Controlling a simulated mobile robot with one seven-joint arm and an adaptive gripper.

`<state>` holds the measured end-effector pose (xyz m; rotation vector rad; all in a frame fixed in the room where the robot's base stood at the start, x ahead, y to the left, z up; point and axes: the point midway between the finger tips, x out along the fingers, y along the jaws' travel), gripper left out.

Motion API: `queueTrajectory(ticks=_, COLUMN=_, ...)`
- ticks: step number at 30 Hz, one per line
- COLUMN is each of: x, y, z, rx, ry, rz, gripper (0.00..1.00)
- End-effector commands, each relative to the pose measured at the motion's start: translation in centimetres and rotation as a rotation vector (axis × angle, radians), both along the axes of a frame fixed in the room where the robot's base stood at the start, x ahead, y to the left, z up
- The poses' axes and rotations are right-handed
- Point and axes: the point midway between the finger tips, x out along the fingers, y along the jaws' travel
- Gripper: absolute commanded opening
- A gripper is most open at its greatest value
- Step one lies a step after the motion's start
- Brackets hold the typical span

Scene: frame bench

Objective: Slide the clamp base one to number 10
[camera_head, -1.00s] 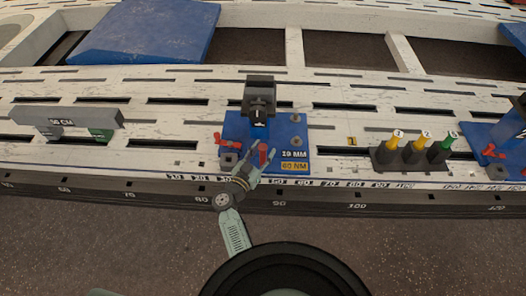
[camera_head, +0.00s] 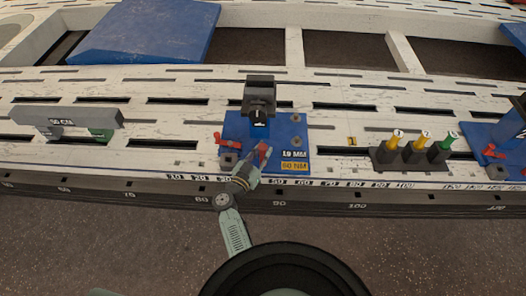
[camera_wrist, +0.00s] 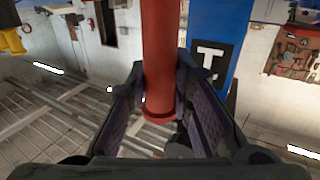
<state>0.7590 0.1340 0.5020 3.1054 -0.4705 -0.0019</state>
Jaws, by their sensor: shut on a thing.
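A blue clamp base (camera_head: 235,126) with a dark upright clamp block (camera_head: 260,95) stands on the white slotted bench. It has labels "19 MM" and "60 NM" and two red levers, one at its left (camera_head: 222,140) and one at its front. My gripper (camera_head: 259,160) reaches up from the front edge and is shut on the front red lever. In the wrist view, the red lever (camera_wrist: 158,60) stands between the dark jaw pads. A number strip (camera_head: 200,177) runs along the bench edge; 10 lies left of the base, and my gripper hides part of the strip.
A grey gauge block (camera_head: 67,119) marked in CM stands at left. At right are a dark holder (camera_head: 409,160) with several numbered yellow and green pegs, and another blue base (camera_head: 509,135). The bench between gauge block and clamp base is clear.

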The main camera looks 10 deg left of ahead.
Motion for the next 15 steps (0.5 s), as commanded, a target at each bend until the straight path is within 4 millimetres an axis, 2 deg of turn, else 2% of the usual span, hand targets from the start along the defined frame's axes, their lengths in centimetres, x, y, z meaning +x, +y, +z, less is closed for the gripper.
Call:
queueTrajectory(ticks=11, x=0.05, y=-0.02, z=0.17, rx=0.002, ry=-0.003, rz=-0.002, gripper=0.0)
queueTrajectory(ticks=15, x=-0.02, y=0.54, z=0.27, rx=0.002, ry=-0.003, rz=0.0, gripper=0.0)
